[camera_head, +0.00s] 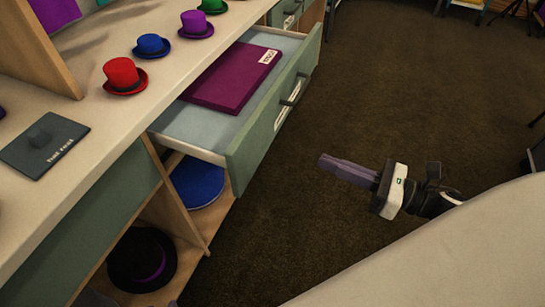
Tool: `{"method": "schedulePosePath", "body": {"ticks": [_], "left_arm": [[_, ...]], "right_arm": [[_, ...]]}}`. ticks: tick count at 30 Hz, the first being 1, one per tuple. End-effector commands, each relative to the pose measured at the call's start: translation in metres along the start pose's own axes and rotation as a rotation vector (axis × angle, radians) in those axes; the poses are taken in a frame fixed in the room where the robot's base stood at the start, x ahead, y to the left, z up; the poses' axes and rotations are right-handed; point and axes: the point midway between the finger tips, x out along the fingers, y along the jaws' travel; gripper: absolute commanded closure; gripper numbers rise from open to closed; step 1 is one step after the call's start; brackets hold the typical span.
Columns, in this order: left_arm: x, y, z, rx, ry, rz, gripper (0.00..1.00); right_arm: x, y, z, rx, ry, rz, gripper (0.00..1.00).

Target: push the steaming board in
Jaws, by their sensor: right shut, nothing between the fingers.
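An open drawer (188,125) sticks out from the counter, with a grey-green front (262,125) and a dark bar handle (294,90). A flat purple board (232,77) with a small white label lies inside it; I cannot tell whether this is the steaming board. My right gripper (324,161) is shut and empty. It hangs over the brown floor to the right of the drawer front, apart from it, with its fingers pointing left towards the drawer. My left gripper is out of view.
On the counter (97,110) stand several small hats, including a red one (123,75) and a blue one (151,45). A dark plate with a knob (43,143) lies at the left. Shelves below hold a black hat (141,260). The floor (410,90) beside the drawer is clear.

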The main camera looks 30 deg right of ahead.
Motion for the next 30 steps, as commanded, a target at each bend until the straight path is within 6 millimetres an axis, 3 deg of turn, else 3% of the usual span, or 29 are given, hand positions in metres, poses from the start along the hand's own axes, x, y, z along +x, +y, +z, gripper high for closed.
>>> {"method": "schedulePosePath", "body": {"ticks": [3,8,21,30], "left_arm": [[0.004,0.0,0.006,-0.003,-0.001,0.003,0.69],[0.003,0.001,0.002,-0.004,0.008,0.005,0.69],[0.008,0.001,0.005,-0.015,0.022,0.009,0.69],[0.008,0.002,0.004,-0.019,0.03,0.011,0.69]], "right_arm": [[-0.002,0.004,0.0,-0.18,0.004,0.073,1.0],[0.006,0.008,0.003,-0.247,-0.001,0.101,1.0],[0.088,0.015,0.003,-0.243,-0.003,0.098,1.0],[0.127,0.019,0.002,-0.24,-0.001,0.096,1.0]]}}
